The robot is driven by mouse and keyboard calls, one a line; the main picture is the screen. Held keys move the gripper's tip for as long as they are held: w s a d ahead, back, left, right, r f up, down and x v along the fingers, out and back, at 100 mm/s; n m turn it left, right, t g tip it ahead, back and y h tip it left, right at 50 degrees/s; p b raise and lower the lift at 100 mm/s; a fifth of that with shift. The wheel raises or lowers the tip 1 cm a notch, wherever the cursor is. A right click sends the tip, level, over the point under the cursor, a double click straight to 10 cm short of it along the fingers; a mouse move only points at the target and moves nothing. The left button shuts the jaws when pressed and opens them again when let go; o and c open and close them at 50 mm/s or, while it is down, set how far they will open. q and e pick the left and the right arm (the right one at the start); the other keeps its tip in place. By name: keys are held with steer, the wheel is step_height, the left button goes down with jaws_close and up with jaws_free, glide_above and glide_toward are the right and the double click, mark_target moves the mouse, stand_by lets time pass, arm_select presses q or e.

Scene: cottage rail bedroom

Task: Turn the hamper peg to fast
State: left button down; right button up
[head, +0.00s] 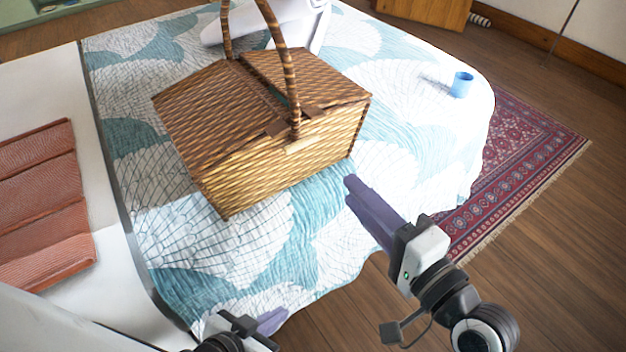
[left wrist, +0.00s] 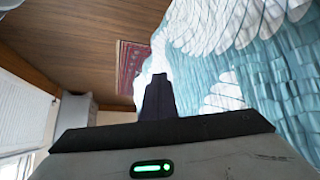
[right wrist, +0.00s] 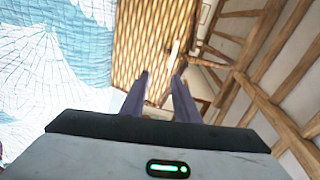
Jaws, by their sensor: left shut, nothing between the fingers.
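The wicker hamper (head: 262,165) stands on the bed, lids down, its handle upright. A pale wooden peg (head: 301,145) lies across the top of its front wall, below the handle's near end. The hamper front (right wrist: 150,35) and a pale piece that looks like the peg (right wrist: 174,52) show in the right wrist view. My right gripper (head: 352,190) is open and empty, in front of the hamper to the lower right of the peg, apart from it. My left gripper (head: 280,314) is shut and empty, low over the bed's near edge.
A blue cup (head: 461,85) stands on the bed at the right. Folded reddish-brown cloth (head: 45,200) lies on the white surface at left. A white object (head: 300,25) is behind the hamper. A red rug (head: 530,150) lies on the wooden floor.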

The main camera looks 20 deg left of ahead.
mark_target(304, 146)
steer(key=shift+m+g+y, duration=0.3)
steer(key=shift+y, duration=0.3)
steer(key=x, duration=0.3)
steer(key=r+x, duration=0.1)
steer(key=x, duration=0.3)
steer(key=s+a+b+x, duration=0.1)
steer(key=x, duration=0.3)
steer(key=shift+r, duration=0.4)
jaws_close()
